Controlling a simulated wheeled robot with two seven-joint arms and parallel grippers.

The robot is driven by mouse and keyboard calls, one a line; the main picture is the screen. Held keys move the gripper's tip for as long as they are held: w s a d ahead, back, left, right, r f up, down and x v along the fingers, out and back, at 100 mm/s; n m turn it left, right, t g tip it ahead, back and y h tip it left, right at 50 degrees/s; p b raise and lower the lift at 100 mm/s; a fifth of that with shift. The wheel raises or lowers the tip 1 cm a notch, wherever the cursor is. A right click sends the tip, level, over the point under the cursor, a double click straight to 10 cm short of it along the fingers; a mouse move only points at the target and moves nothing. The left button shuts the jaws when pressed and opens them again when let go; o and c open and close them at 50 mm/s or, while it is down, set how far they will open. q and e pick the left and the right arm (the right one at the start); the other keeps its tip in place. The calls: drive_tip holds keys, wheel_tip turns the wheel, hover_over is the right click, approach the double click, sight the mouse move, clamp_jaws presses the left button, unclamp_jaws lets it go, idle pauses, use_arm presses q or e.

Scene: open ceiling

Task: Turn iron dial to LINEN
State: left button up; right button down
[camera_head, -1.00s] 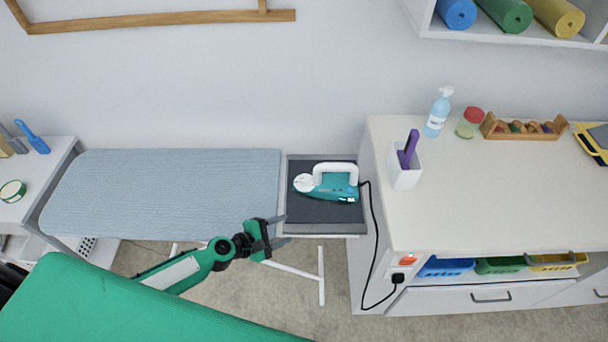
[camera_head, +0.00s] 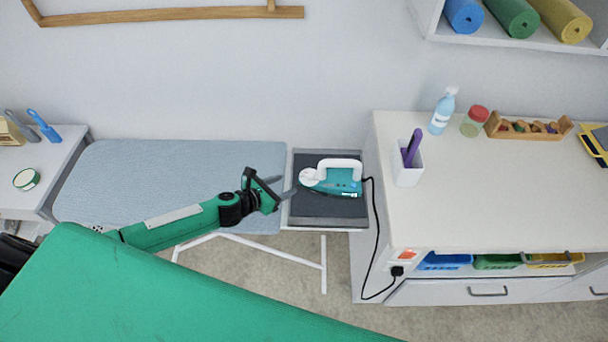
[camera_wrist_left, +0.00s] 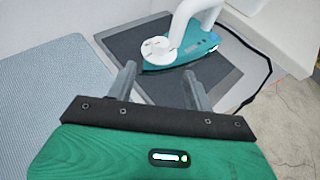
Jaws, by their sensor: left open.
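The teal iron (camera_head: 341,182) with a white handle lies on the dark rest pad (camera_head: 325,206) at the right end of the ironing board. Its round white dial (camera_head: 310,175) is on the iron's left end. The dial also shows in the left wrist view (camera_wrist_left: 155,49), with small marks too fine to read. My left gripper (camera_head: 286,187) is open and empty, just left of the dial and apart from it. In the left wrist view its two fingers (camera_wrist_left: 160,88) point toward the dial, one to each side. My right gripper is not in view.
The blue-grey ironing board (camera_head: 150,180) lies left of the pad. A black cord (camera_head: 376,240) runs from the iron to a socket on the white cabinet (camera_head: 480,215). A white holder (camera_head: 407,165) and a spray bottle (camera_head: 441,112) stand on the cabinet.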

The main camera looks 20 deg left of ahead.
sight(306, 176)
use_arm(q)
drive_tip(key=p+x, duration=0.1)
drive_tip(key=x, duration=0.9)
drive_tip(key=shift+s, duration=0.1)
drive_tip(key=shift+c, duration=0.2)
drive_tip(key=c, duration=0.9)
